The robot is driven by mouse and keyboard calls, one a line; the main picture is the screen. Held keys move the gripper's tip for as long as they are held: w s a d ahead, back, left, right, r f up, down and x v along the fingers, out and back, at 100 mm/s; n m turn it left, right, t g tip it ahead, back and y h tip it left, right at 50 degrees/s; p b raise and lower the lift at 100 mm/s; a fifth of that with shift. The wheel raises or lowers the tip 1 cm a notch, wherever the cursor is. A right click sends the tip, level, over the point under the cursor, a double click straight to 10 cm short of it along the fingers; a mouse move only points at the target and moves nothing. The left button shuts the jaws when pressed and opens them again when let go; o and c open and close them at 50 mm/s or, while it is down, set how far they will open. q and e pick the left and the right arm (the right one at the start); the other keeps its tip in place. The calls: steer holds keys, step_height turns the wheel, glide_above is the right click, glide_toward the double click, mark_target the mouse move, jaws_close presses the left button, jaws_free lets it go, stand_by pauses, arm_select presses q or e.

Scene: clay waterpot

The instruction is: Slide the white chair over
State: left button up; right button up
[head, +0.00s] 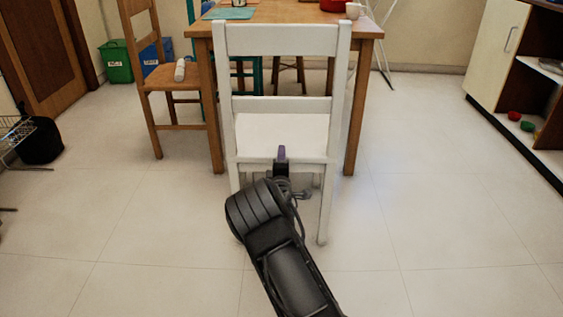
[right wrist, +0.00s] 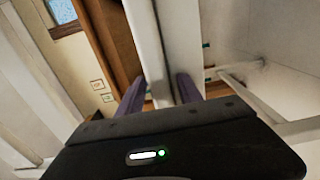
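The white chair (head: 283,40) stands upright in the middle of the head view, its back toward me and its seat (head: 283,132) in front of the table. My right gripper (head: 282,160) is at the rear edge of the seat, low between the back legs. In the right wrist view its two purple fingers (right wrist: 162,92) are apart, with a white bar of the chair (right wrist: 152,45) between them. I see no clear contact on both sides. In the head view only one purple fingertip shows; the rest is hidden by my wrist. My left gripper is not in view.
A wooden table (head: 370,28) stands just beyond the white chair. A brown wooden chair (head: 170,75) stands to the left, with a green bin (head: 116,62) behind it. A black basket (head: 40,142) is at far left, a cabinet (head: 497,50) at right. The floor (head: 440,190) at right is clear.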

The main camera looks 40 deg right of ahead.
jaws_close()
stand_by(1.1)
